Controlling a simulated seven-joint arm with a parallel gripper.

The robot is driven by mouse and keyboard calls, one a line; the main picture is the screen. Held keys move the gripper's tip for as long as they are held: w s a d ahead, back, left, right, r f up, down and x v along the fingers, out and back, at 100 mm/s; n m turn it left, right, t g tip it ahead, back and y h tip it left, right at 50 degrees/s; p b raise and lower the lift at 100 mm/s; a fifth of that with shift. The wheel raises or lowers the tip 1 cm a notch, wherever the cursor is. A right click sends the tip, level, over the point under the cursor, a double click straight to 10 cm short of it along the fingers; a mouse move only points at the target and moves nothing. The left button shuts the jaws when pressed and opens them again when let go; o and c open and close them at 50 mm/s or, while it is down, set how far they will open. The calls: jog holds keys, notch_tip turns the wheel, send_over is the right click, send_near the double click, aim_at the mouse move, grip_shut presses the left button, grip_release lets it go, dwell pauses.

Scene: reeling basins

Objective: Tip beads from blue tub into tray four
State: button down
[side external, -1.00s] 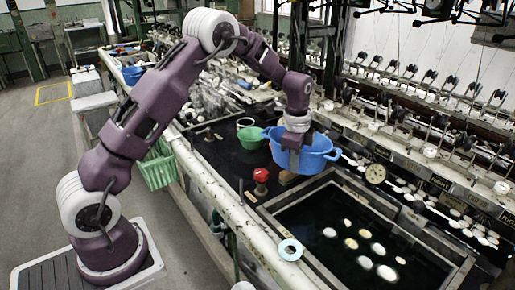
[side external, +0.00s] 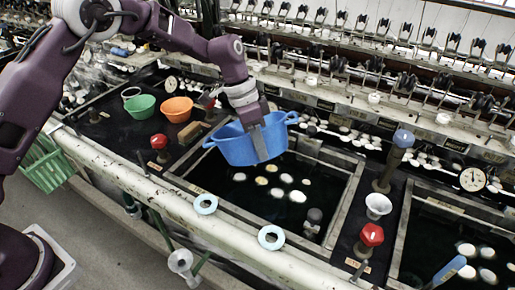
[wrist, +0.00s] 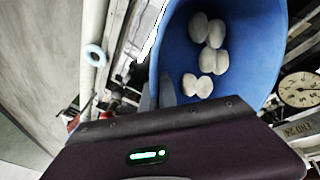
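The blue tub (side external: 236,148) hangs in the air over the near dark basin, roughly level, its far handle pointing right. My gripper (side external: 262,143) is shut on the tub's wall, one finger outside it. In the wrist view the tub (wrist: 262,45) shows its inside with several white oval pieces (wrist: 215,62) lying in it; they look more like cocoons than beads. My gripper (wrist: 164,92) shows at the tub's rim there. The basin (side external: 335,205) below holds dark water with several pale ovals floating. I cannot read which tray is number four.
A second dark basin (side external: 425,240) with pale ovals lies at the right. Between them stand a red knob (side external: 372,235), a white funnel-like cup (side external: 378,206) and a blue-topped post (side external: 403,139). Green (side external: 140,104) and orange (side external: 177,109) bowls stand left. Reeling machinery lines the back.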

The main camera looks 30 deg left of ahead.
jog(key=h, duration=0.3)
jog(key=shift+a+r+g, duration=0.2)
jog(key=shift+r+g, duration=0.1)
jog(key=shift+g, duration=0.1)
jog(key=shift+w+a+r+n+g+h, duration=0.15)
jog(key=shift+w+a+r+g+h, duration=0.3)
jog(key=shift+a+r+h, duration=1.25)
jog(key=shift+w+a+r+n+g+h, duration=0.1)
jog(key=shift+w+a+r+g+h, duration=0.4)
jog(key=shift+a+h, duration=2.15)
jog(key=shift+w+a+r+n+g+h, duration=0.2)
jog(key=shift+w+a+r+h, duration=0.3)
jog(key=shift+a+r+h, duration=1.25)
jog(key=shift+a+f+h, duration=0.1)
jog(key=shift+f+h, duration=0.3)
jog(key=shift+h, duration=0.3)
